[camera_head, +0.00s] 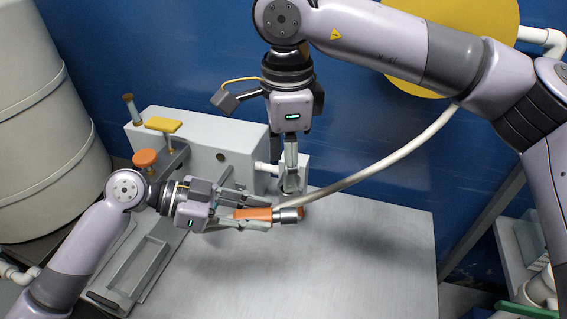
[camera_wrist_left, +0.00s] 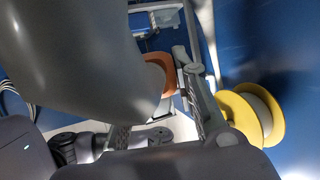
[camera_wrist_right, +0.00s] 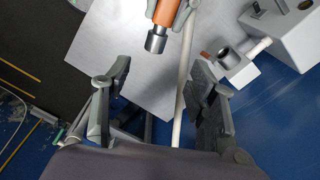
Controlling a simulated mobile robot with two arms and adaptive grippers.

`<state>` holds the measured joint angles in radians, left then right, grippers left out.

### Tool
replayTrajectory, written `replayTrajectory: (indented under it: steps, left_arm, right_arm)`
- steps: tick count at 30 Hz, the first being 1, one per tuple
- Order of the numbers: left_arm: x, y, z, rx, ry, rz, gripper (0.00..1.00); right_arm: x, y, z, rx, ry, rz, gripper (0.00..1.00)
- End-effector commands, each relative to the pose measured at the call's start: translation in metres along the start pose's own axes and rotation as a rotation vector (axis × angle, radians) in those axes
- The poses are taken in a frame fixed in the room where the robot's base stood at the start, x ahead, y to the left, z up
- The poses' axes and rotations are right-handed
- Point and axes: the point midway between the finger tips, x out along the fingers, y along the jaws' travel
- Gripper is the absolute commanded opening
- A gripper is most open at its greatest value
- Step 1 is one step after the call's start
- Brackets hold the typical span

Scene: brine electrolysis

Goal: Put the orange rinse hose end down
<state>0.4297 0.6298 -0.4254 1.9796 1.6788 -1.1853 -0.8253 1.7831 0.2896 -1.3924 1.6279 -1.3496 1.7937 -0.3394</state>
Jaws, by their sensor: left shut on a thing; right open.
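The orange rinse hose end (camera_head: 256,214) has a short metal tip (camera_head: 290,214) that points right. My left gripper (camera_head: 256,222) is shut on its orange part and holds it lying roughly level over the metal bench (camera_head: 380,245). I cannot tell if it touches the bench. A pale hose (camera_head: 405,150) rises from near the tip toward the upper right. My right gripper (camera_head: 291,188) points down just above the tip, open. In the right wrist view, the orange end (camera_wrist_right: 165,12) and its tip (camera_wrist_right: 156,40) lie beyond the open fingers; the hose (camera_wrist_right: 183,80) passes between them in the picture.
A grey box (camera_head: 215,130) with a yellow pad (camera_head: 163,124) and an orange knob (camera_head: 146,158) stands at the bench's back left. A grey tray frame (camera_head: 140,265) lies at the left. A yellow reel (camera_head: 455,50) hangs behind my right arm. The bench's right part is clear.

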Motion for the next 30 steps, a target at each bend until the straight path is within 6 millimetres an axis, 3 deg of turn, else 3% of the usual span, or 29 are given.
replayTrajectory:
  steps: [5,21,30]
  left_arm:
    - [0.0,0.0,-0.001,0.0,0.001,-0.001,0.0]
    - [0.0,0.0,-0.001,0.0,0.001,-0.001,0.0]
    - [0.0,0.0,-0.001,0.0,0.001,-0.001,0.0]
  right_arm:
    - [0.01,0.003,0.002,0.04,0.0,0.001,0.53]
    - [0.102,0.003,0.001,0.039,0.0,0.002,0.53]
    - [0.12,0.002,0.001,0.039,-0.001,-0.001,0.53]
